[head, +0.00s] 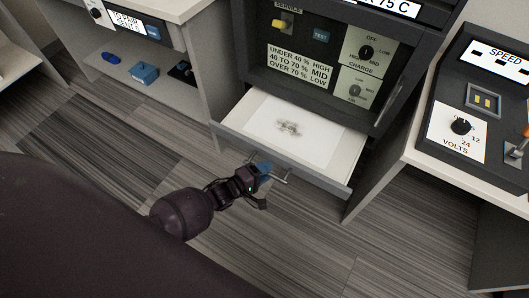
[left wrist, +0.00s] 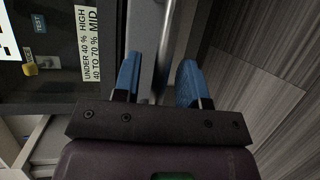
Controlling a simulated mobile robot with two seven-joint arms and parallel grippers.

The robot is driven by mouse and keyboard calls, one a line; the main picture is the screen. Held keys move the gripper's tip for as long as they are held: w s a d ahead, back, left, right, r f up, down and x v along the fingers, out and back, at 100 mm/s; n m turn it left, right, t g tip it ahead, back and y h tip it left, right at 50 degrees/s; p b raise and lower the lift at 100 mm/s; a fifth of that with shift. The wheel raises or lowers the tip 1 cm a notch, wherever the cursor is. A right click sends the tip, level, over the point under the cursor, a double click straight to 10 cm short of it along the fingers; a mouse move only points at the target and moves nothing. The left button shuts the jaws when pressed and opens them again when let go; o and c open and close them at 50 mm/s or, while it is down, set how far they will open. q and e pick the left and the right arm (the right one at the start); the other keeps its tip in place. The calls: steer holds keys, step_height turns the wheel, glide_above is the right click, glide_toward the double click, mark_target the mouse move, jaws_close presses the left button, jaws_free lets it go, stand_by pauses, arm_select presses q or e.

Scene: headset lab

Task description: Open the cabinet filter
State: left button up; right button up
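The cabinet filter drawer (head: 343,175) is pulled out below the dark cabinet front in the head view. A white sheet with a grey smudge (head: 289,128) lies inside it. A thin metal handle (head: 284,179) runs along the drawer's front. My left gripper (head: 264,170) is at this handle. In the left wrist view, the blue fingers of my left gripper (left wrist: 160,82) stand apart on either side of the handle bar (left wrist: 166,50). A gap shows beside the bar, and I see no firm grip. My right gripper is not in view.
The dark cabinet panel (head: 300,65) has labels, a dial and switches above the drawer. A console with a volts dial (head: 460,126) stands at right. A shelf (head: 122,80) with small blue items is at left. Striped floor (head: 110,140) is clear before the drawer.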

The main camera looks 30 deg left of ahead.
arm_select(q)
steer(key=p+v, duration=0.2)
steer(key=v, duration=0.8)
steer(key=shift+s, duration=0.35)
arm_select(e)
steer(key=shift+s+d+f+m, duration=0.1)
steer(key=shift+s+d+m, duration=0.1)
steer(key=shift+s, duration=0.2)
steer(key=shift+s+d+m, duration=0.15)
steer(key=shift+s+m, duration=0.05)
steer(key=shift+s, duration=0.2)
arm_select(q)
steer(key=shift+a+r, duration=0.15)
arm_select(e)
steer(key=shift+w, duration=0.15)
